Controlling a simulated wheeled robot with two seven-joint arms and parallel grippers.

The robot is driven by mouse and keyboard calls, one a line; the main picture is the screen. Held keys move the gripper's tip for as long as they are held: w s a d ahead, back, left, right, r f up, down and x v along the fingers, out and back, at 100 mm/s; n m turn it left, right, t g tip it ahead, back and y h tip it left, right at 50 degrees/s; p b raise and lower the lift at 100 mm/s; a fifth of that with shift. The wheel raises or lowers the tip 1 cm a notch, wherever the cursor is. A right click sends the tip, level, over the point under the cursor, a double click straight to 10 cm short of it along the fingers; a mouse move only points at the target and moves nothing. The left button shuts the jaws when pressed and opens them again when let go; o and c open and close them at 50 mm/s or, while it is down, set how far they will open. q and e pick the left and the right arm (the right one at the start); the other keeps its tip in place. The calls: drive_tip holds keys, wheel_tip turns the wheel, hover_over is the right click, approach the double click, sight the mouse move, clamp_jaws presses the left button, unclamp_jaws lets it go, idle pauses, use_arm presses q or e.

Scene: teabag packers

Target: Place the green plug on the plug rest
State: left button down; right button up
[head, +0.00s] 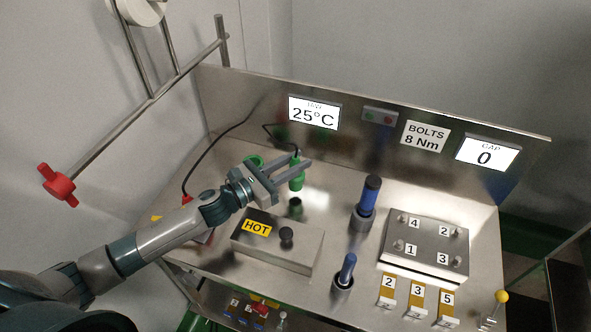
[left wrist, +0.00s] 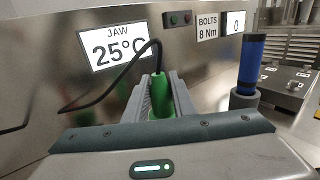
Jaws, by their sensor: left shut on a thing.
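The green plug (head: 297,178) stands roughly upright between the fingers of my left gripper (head: 292,167), with a black cable leaving its top. My left gripper is shut on it and holds it above the steel bench, with a dark patch below it. In the left wrist view the green plug (left wrist: 160,98) sits between the two grey fingers. A green round piece (head: 254,161) shows just behind my left gripper, partly hidden; I cannot tell whether it is the plug rest. My right gripper is not in view.
A grey box marked HOT (head: 305,250) with a black knob stands in front of the gripper. A red plug-like part (head: 186,201) lies left, by my arm. Two blue-handled tools (head: 369,195) stand to the right, beside a numbered bolt plate (head: 427,240). The steel back panel (head: 240,100) rises behind.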

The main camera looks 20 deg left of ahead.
sight(296, 185)
use_arm(q)
wheel_tip(296, 185, down, 3)
drive_tip(key=shift+r, duration=0.1)
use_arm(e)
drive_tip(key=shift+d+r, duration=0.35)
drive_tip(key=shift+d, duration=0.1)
use_arm(q)
drive_tip(key=shift+f, duration=0.2)
